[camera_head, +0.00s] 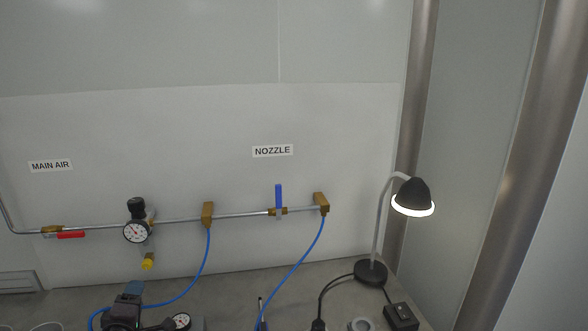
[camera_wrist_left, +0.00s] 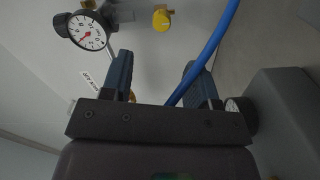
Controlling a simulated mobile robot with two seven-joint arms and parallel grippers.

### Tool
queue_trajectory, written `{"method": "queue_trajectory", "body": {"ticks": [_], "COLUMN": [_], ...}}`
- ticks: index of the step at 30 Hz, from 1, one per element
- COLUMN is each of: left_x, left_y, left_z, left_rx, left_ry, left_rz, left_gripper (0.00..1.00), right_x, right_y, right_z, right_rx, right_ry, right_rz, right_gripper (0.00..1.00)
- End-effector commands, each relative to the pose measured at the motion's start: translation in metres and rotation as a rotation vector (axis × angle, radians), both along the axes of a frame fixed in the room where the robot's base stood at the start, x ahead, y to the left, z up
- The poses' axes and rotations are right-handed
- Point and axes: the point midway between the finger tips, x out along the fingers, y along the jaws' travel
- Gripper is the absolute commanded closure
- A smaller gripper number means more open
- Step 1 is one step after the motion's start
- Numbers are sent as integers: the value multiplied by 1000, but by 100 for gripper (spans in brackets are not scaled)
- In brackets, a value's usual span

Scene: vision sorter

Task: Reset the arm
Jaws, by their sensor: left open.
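My left gripper (camera_head: 129,290) shows at the bottom left of the head view, low in front of the wall, below the pressure gauge (camera_head: 136,232). In the left wrist view its two dark blue fingers (camera_wrist_left: 160,82) stand well apart, with nothing held between them. A blue hose (camera_wrist_left: 212,45) runs behind the gap between the fingers; I cannot tell how far behind. My right gripper is in neither view.
An air pipe on the wall carries a red-handled valve (camera_head: 70,235) under MAIN AIR and an upright blue-handled valve (camera_head: 278,197) under NOZZLE. A yellow fitting (camera_head: 147,261) hangs below the gauge. A lit lamp (camera_head: 412,195) stands right. A second gauge (camera_head: 181,321) is beside the gripper.

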Motion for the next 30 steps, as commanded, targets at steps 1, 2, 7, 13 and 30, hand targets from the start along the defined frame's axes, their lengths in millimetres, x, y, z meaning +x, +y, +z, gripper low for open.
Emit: {"method": "queue_trajectory", "body": {"ticks": [1, 2, 7, 13, 30], "left_x": [3, 4, -11, -61, -265], "left_y": [-9, -14, -40, -74, -137], "left_z": [9, 14, 12, -24, -159], "left_rx": [93, 154, 516, 941, 1314], "left_ry": [13, 22, 119, 269, 567], "left_rz": [-20, -33, -99, -206, -544], "left_gripper": [45, 45, 45, 45, 45], "right_x": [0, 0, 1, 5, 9], "right_y": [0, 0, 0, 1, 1], "right_z": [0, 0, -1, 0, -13], "right_rx": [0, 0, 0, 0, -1], "right_ry": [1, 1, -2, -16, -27], "right_rz": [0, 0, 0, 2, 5], "right_gripper": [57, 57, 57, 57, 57]}}
